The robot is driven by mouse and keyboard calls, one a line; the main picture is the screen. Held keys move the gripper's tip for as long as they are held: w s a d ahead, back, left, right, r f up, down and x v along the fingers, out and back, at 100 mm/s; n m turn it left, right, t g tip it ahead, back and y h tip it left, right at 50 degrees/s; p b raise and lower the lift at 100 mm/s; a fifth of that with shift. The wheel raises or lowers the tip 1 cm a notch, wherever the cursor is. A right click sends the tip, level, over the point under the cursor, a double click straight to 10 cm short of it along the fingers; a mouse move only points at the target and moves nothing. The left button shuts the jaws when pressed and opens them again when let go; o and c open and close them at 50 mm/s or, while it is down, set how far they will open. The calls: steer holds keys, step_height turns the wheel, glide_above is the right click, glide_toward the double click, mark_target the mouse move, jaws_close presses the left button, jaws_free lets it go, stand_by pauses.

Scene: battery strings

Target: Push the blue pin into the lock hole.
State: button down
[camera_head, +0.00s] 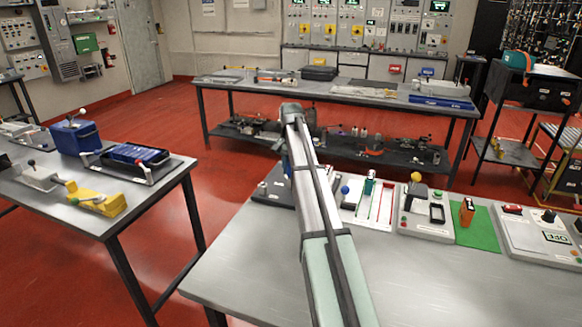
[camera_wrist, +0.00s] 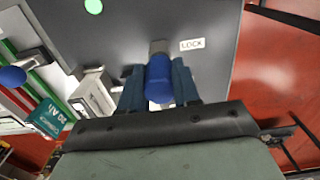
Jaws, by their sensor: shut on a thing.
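The blue pin (camera_wrist: 158,80) sits between the two blue-grey fingers of my gripper (camera_wrist: 158,88) in the wrist view. The gripper is shut on it. The pin's far end meets a small grey metal piece (camera_wrist: 158,46) on a dark grey panel (camera_wrist: 215,75). A white "LOCK" label (camera_wrist: 192,44) is just right of that piece. I cannot see the lock hole itself or tell how deep the pin sits. In the head view the dark panel (camera_head: 268,190) shows left of my arm, which hides the pin and most of the gripper.
A green disc (camera_wrist: 93,6) is on the panel. Left of it are another blue knob (camera_wrist: 12,77) and a teal block (camera_wrist: 50,117). In the head view a white slotted unit (camera_head: 378,213) and a yellow-knobbed unit (camera_head: 425,228) stand to the right. The front tabletop (camera_head: 255,265) is clear.

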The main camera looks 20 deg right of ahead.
steer(key=shift+f, duration=0.65)
steer(key=c, duration=0.7)
jaws_free()
steer(key=shift+c, duration=0.2)
steer(key=shift+r, duration=0.1)
step_height(320, 180, up, 14)
